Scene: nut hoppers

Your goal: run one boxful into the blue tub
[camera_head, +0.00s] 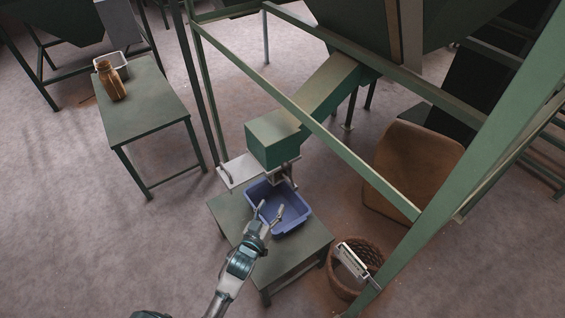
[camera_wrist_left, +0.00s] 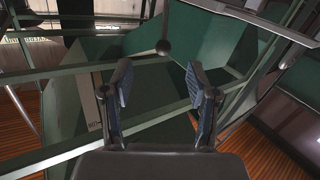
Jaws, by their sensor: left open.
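The blue tub (camera_head: 290,226) sits on a low green table (camera_head: 228,212), below the green box-shaped spout (camera_head: 272,139) of a hopper. Its visible inside looks empty. My left gripper (camera_head: 269,212) is open and appears over the tub in the head view; its height above it is unclear. In the left wrist view the gripper (camera_wrist_left: 163,92) has nothing between its fingers. A dark ball knob (camera_wrist_left: 163,46) on a thin rod shows ahead, between and beyond the fingertips. A pale metal plate (camera_head: 240,172) juts left under the spout. My right gripper is not in view.
Green frame bars (camera_head: 300,112) cross in front of the spout. A wicker basket (camera_head: 344,282) with a pale metal object stands right of the table. A brown sack-like thing (camera_head: 415,170) is behind it. Another table (camera_head: 145,103) at left holds a brown jar (camera_head: 111,82) and a white tub (camera_head: 119,61).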

